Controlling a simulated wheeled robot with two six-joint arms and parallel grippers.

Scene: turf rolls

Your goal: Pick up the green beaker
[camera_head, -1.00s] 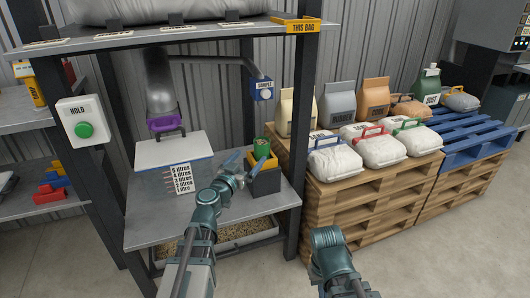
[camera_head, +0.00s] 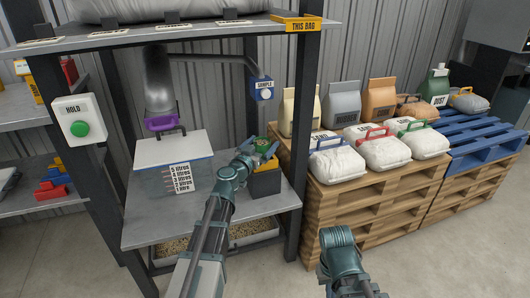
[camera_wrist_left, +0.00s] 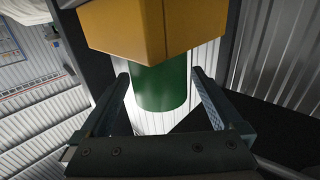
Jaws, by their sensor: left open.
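The green beaker (camera_head: 262,143) shows at the dark box with a yellow rim (camera_head: 265,184) on the right of the bench, partly hidden by my left gripper. My left gripper (camera_head: 260,153) is open at the beaker. In the left wrist view the green beaker (camera_wrist_left: 160,88) lies between the two spread fingers of the left gripper (camera_wrist_left: 160,76), with a gap on each side. A yellow block (camera_wrist_left: 150,28) covers part of the beaker there. My right arm shows at the bottom of the head view, but its gripper is not in view.
A clear bin with litre marks (camera_head: 183,178) stands left of the beaker on the grey bench (camera_head: 150,233). A chute with a purple clamp (camera_head: 165,123) hangs above. A rack post (camera_head: 302,110) stands right, beside pallets (camera_head: 365,195) with bags. A blue SAMPLE box (camera_head: 263,90) hangs above.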

